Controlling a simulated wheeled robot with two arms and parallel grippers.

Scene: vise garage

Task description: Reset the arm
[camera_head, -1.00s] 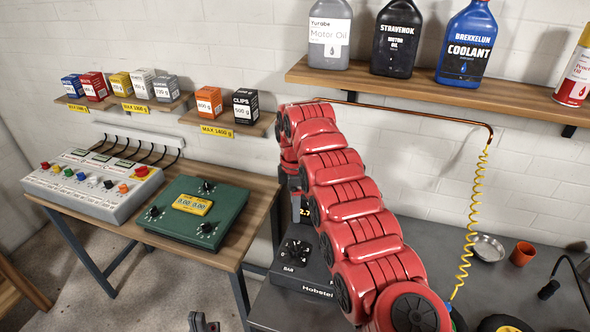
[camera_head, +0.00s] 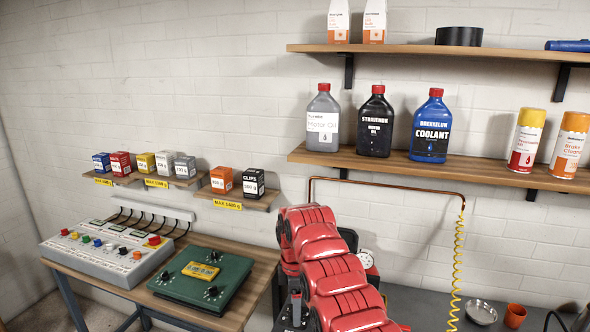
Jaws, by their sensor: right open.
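A large red segmented body (camera_head: 335,265) rises from the bottom middle of the head view and fills the space in front of the bench. I cannot tell whether it is part of an arm of mine. My right gripper (camera_head: 297,308) appears as a small dark pronged shape at the bottom edge, close to the left side of the red body. It is open, and nothing shows between its fingers. Most of its arm is hidden or out of frame. My left gripper is not in view.
A wooden table at left holds a grey control panel (camera_head: 107,251) and a green scale (camera_head: 202,277). Small boxes stand on wall shelves above. Bottles and spray cans line the right shelf (camera_head: 490,180). A yellow coiled hose (camera_head: 457,265) hangs near a metal bowl (camera_head: 481,312) and an orange cup (camera_head: 515,315).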

